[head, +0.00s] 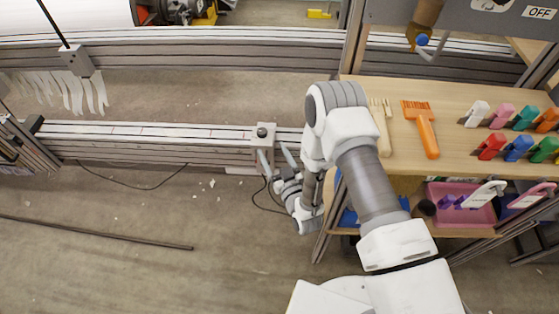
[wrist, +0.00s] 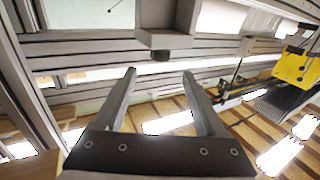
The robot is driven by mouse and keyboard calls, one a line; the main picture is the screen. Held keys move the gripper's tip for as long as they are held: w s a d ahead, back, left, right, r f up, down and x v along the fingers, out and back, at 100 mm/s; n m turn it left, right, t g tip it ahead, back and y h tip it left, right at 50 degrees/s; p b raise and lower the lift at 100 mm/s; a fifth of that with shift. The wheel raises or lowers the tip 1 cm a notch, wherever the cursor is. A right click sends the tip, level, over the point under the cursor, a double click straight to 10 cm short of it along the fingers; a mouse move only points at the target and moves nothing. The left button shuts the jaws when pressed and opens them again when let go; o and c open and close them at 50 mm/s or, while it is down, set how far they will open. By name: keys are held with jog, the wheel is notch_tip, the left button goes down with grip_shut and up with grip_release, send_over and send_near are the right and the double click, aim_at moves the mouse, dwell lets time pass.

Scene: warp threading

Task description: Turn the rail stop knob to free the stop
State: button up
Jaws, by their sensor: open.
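The rail stop (head: 263,143) is a small grey block on the long metal rail, just left of the shelf unit in the head view. A dark round knob (head: 262,132) shows on it. In the wrist view the stop (wrist: 168,39) is a grey block at the top middle, with the short dark knob (wrist: 159,56) jutting from its lower side. My gripper (head: 274,154) is just below and right of the stop in the head view. In the wrist view its two fingers (wrist: 159,74) are spread and empty. The knob appears just beyond the fingertips, between their lines, with no clear contact.
The rail (head: 170,134) runs left from the stop. A wooden shelf (head: 455,150) at the right holds an orange comb (head: 425,138), a pale fork (head: 381,128) and several coloured clips. A pink tray (head: 465,212) sits below. Floor at the lower left is mostly clear.

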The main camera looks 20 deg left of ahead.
jog(key=v, duration=0.5)
jog(key=shift+p, duration=0.35)
jog(key=shift+s+a, duration=0.1)
jog(key=shift+a, duration=0.05)
